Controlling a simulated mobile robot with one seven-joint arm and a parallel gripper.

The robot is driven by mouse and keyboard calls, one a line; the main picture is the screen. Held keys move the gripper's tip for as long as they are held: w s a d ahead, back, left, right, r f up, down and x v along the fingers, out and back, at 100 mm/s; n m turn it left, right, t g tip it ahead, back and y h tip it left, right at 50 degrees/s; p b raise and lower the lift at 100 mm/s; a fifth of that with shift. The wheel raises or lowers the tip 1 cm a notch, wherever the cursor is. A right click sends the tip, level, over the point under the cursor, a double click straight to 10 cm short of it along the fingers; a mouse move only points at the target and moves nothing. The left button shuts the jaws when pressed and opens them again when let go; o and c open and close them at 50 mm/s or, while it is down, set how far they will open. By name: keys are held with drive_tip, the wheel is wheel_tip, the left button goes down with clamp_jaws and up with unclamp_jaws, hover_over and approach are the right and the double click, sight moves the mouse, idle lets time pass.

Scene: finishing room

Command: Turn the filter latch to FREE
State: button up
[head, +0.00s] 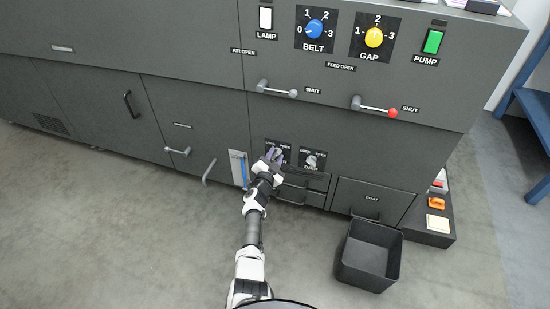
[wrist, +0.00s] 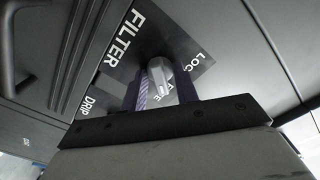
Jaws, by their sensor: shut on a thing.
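The filter latch (wrist: 160,78) is a small grey knob on a black plate, seen in the wrist view. White letters FILTER stand beside it, with part of LOCK and a partly covered FREE. My gripper (wrist: 165,90) has its two purple-grey fingers on either side of the knob, shut on it. In the head view my gripper (head: 275,155) is at the left of two small black plates low on the machine front, and it hides most of the latch. I cannot tell for sure which word the latch points to.
The drip knob (head: 312,160) is close on the right. Drawers (head: 300,190) lie just below, and a grey bar handle (head: 208,172) sticks out to the left. A black open bin (head: 370,255) stands on the floor at right. The floor to the left is clear.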

sight(278, 108)
drive_tip(key=shift+m, duration=0.5)
idle(0.3)
drive_tip(key=o, duration=0.6)
wheel_tip(278, 108, up, 20)
drive_tip(key=p, duration=1.3)
